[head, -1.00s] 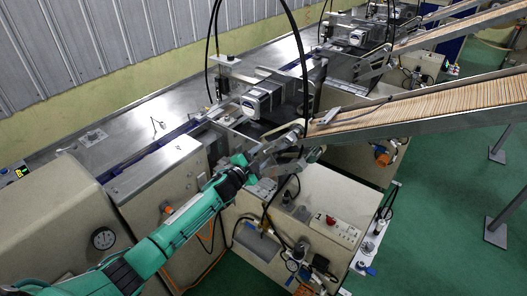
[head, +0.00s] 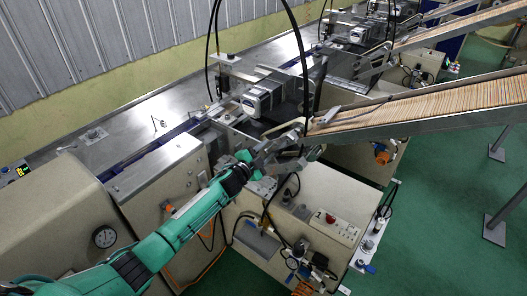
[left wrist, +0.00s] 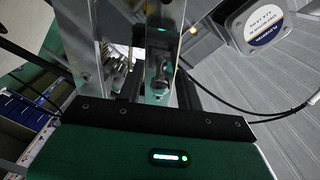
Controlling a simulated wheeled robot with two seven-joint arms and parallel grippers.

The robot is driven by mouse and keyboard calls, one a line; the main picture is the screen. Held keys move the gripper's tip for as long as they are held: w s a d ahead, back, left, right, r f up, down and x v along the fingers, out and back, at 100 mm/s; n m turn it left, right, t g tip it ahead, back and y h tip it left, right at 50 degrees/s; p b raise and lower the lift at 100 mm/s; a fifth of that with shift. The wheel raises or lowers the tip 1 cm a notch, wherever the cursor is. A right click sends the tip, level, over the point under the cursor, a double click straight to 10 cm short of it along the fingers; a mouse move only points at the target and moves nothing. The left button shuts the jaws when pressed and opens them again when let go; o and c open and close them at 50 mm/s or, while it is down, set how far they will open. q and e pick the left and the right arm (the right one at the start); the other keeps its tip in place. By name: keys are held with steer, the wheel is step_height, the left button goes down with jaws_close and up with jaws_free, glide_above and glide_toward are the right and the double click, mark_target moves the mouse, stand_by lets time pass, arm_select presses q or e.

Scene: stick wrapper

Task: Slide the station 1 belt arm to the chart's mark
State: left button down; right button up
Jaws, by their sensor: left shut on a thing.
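My left gripper (head: 272,155) reaches in from the left and sits at the station 1 mechanism, below the inclined feed chute. In the left wrist view its two metal fingers (left wrist: 128,45) stand on either side of a metal bar with a round bolt head (left wrist: 158,80). The gripper is shut on this metal part, which seems to be the belt arm, though the head view hides most of it behind the gripper. The motor (head: 256,102) of station 1 is just beyond and above the gripper. I cannot make out the chart or its mark. My right gripper is not in view.
The feed chute (head: 430,112), full of wooden sticks, slopes up to the right close past the gripper. A cream control box (head: 300,215) with a red knob stands below. Black cables (head: 303,50) hang over the station.

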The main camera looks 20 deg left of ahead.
arm_select(q)
steer(key=shift+s+d+r, duration=0.15)
steer(key=shift+d+r, duration=0.35)
steer(key=shift+r, duration=0.15)
steer(key=shift+d, duration=0.2)
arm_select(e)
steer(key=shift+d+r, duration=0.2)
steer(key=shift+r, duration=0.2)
arm_select(q)
steer(key=c, duration=1.3)
jaws_free()
steer(key=shift+s+r, duration=0.1)
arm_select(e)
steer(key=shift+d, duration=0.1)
arm_select(q)
steer(key=shift+s+a+f, duration=0.15)
steer(key=shift+s+f, duration=0.05)
steer(key=shift+s, duration=0.15)
steer(key=b+v, duration=0.3)
steer(key=v, duration=1)
steer(key=shift+r, duration=0.2)
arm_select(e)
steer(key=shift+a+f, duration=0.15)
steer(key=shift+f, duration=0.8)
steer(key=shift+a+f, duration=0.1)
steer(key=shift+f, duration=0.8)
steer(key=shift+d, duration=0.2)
